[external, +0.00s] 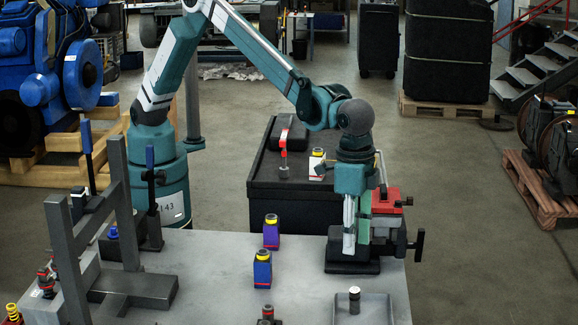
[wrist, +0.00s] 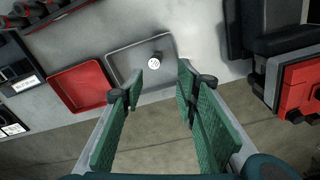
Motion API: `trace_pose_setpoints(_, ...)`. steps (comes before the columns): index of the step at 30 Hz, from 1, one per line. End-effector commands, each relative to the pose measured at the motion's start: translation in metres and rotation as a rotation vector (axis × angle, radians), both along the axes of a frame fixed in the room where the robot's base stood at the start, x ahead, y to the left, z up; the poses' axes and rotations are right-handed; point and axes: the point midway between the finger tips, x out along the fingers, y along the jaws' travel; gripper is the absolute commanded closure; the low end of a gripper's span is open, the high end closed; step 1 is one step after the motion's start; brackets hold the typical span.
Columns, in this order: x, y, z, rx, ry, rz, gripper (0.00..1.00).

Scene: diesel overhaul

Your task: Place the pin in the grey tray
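The grey tray (external: 377,312) lies on the bench at the lower right in the external view, cut off by the bottom edge. It also shows in the wrist view (wrist: 122,62), upper centre. A short dark cylinder with a pale round top, which looks like the pin (external: 354,301), stands upright inside it. It also shows in the wrist view (wrist: 155,63). My gripper (external: 357,245) is above the bench edge, behind the tray in the external view and apart from the pin. In the wrist view its green-padded fingers (wrist: 158,80) are spread with nothing between them.
A red tray (wrist: 78,87) sits beside the grey one. A red and black vise (external: 388,213) stands close to my gripper. Bottles, one purple (external: 271,236) and one blue (external: 262,273), stand on the bench. A grey press frame (external: 125,230) stands at the left.

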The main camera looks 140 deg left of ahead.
Motion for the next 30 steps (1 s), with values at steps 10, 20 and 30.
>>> trace_pose_setpoints(10,-0.050,-0.003,0.065,0.004,-0.061,-0.045,0.69)
trace_pose_setpoints(20,-0.103,-0.006,0.116,0.010,-0.119,-0.090,0.69)
trace_pose_setpoints(30,-0.164,-0.008,0.159,0.018,-0.180,-0.135,0.69)
